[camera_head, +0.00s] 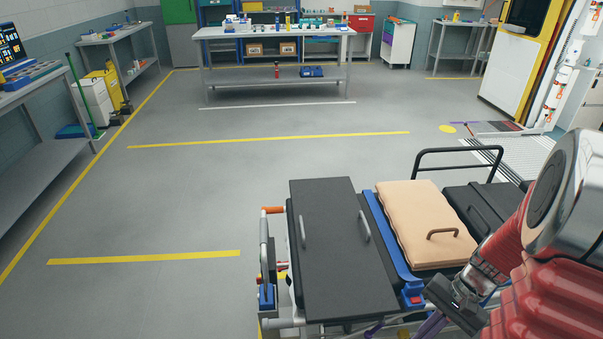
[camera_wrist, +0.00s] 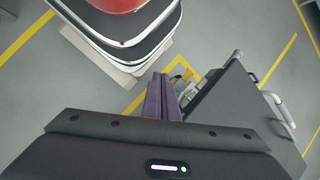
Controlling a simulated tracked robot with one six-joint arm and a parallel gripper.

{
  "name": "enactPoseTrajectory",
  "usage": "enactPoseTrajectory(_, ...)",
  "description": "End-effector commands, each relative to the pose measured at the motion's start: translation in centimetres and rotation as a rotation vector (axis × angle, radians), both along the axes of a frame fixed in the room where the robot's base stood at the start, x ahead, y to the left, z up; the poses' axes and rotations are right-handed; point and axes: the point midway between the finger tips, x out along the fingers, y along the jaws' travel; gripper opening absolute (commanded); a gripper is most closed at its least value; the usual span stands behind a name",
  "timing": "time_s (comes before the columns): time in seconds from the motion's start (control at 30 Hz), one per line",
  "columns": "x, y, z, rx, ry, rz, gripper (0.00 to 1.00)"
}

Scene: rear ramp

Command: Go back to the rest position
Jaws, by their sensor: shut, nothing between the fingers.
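My gripper (camera_head: 430,324) is at the lower right of the head view, below the red and silver arm. Its purple fingers point downward and partly leave the bottom of the picture. In the wrist view the fingers (camera_wrist: 162,94) lie side by side, shut and empty. The gripper is beside the near end of a wheeled stretcher, close to its blue edge. The stretcher carries a black panel (camera_head: 329,250) with two grey handles and a tan pad (camera_head: 424,222) with a brown handle. My arm hides part of the stretcher's right side.
A black rail (camera_head: 455,151) rises behind the stretcher. The grey floor (camera_head: 180,205) with yellow lines is clear to the left and ahead. A workbench (camera_head: 273,33) stands at the back, a side table at the left, and a yellow-framed cabinet (camera_head: 515,65) at the right.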

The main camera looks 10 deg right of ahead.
Motion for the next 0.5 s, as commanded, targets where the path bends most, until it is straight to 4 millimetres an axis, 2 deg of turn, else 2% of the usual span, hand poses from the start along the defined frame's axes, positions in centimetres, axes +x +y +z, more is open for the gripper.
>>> enactPoseTrajectory(0.5, 1.0, 3.0, 7.3, -0.269, -0.151, 0.285, 0.0)
